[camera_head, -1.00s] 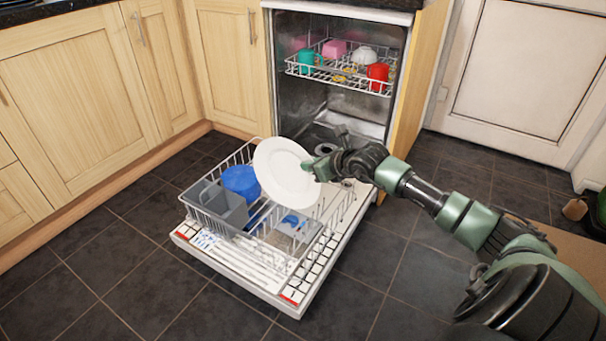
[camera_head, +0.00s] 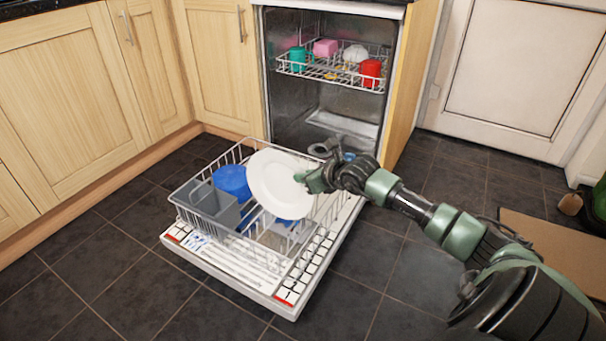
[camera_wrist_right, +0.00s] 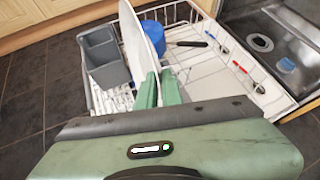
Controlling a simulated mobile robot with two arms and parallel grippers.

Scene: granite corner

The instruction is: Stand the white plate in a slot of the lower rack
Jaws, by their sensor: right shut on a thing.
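The white plate (camera_head: 275,184) is held tilted over the lower rack (camera_head: 180,207), which is pulled out on the open dishwasher door. My right gripper (camera_head: 306,180) is shut on the plate's right edge. In the right wrist view the plate (camera_wrist_right: 136,40) is seen nearly edge-on, with the green fingers (camera_wrist_right: 158,90) at its near edge. The plate's lower edge is among the rack's wires; I cannot tell whether it sits in a slot. The plate hides part of the rack. My left gripper is not in view.
A grey cutlery basket (camera_head: 207,203) and a blue bowl (camera_head: 232,182) stand in the rack's left part. The upper rack (camera_head: 330,72) holds cups and a bowl. Cabinets (camera_head: 75,95) stand on the left; a cardboard-coloured mat (camera_head: 545,240) lies at right.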

